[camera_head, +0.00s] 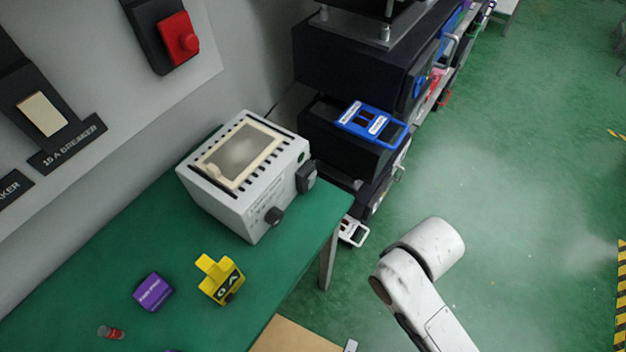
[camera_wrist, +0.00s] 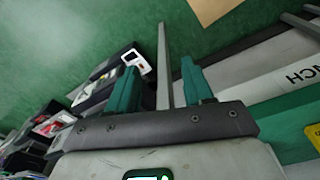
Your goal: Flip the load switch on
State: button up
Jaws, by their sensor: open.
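No label reading "load" is legible, so I cannot tell for sure which part is the load switch. A grey vented box (camera_head: 238,205) with a framed top window stands on the green bench. It has a black knob (camera_head: 274,215) on its front and a dark switch-like block (camera_head: 306,177) on its right side; the position of that block is unclear. The wall panel carries a cream rocker (camera_head: 42,114) labelled "15 A BREAKER" and a red button (camera_head: 179,37). My gripper (camera_wrist: 158,68) is open and empty in the wrist view, its two teal fingers apart, touching nothing visible.
On the bench (camera_head: 75,263) lie a yellow block (camera_head: 220,278), a purple block (camera_head: 153,291) and a small red-and-grey cylinder (camera_head: 110,332). Dark equipment (camera_head: 340,65) stands beyond the bench's far end. Open green floor (camera_head: 520,190) lies right, around my white arm.

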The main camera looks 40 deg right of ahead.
jog(key=shift+f, duration=0.2)
jog(key=shift+c, duration=1.3)
jog(key=w+f+y, duration=0.1)
jog(key=a+f+m+t+y+b, duration=0.1)
jog(key=w+a+f+t+y+b, duration=0.1)
jog(key=shift+w+a+f+m+y, duration=0.15)
jog(key=shift+w+f+m+y, duration=0.15)
jog(key=shift+f, duration=0.05)
jog(key=c, duration=0.6)
jog(key=w+m+t+y+b, duration=0.1)
jog(key=w+t+y, duration=0.1)
jog(key=w+a+m+t+y+b, duration=0.1)
jog(key=w+m+t, duration=0.1)
jog(key=shift+w+t+y+b, duration=0.15)
jog(key=shift+t+y+b, duration=0.25)
grip_shut()
jog(key=w+d+r+m+t+h+b, duration=0.1)
jog(key=w+d+r+m+t+b, duration=0.2)
jog(key=d+r+m+t, duration=0.5)
jog(key=m+t, duration=0.1)
jog(key=t, duration=0.1)
jog(key=shift+d+r+t, duration=0.2)
jog(key=shift+d+t, duration=0.1)
